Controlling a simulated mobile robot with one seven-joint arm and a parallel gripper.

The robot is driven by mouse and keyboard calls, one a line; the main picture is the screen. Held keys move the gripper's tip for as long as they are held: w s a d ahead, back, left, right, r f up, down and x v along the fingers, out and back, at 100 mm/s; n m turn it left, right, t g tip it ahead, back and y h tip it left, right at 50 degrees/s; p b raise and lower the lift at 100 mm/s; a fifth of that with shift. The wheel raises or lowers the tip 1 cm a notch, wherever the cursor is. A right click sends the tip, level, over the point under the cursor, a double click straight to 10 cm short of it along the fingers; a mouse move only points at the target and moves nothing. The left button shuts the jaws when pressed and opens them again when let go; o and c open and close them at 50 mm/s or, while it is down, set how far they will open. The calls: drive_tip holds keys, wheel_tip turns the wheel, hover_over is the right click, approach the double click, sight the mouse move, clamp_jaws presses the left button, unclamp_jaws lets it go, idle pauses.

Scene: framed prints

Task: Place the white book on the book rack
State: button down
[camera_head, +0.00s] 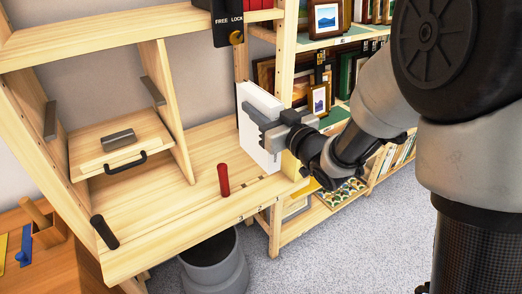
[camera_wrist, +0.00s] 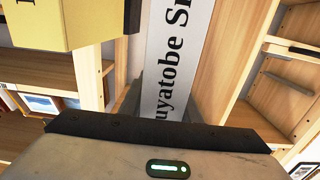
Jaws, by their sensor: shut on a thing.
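The white book (camera_head: 260,108) stands upright over the right end of a light wooden shelf unit's lower board. My gripper (camera_head: 270,128) is shut on it from the right side. In the wrist view the white book's spine (camera_wrist: 172,70) shows large dark lettering between my gripper's fingers (camera_wrist: 150,100). I cannot tell whether the book's lower edge touches the board. The book rack is not clearly identifiable; the light wooden unit (camera_head: 190,235) with the open board is the closest wooden rack, and a filled bookcase (camera_head: 290,225) stands behind at the right.
A red peg (camera_head: 223,180) and a dark peg (camera_head: 104,232) stand on the board. A drawer (camera_head: 122,145) with a black handle is at the left. A grey bin (camera_head: 214,265) stands below. Framed pictures (camera_head: 326,20) fill the bookcase. The board's middle is mostly clear.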

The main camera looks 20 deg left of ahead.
wheel_tip(320, 180, down, 7)
drive_tip(key=shift+r+b, duration=0.2)
drive_tip(key=shift+b, duration=0.6)
drive_tip(key=shift+f+b, duration=0.6)
drive_tip(key=shift+b, duration=0.2)
drive_tip(key=c, duration=1.3)
unclamp_jaws()
drive_tip(key=shift+c, duration=0.2)
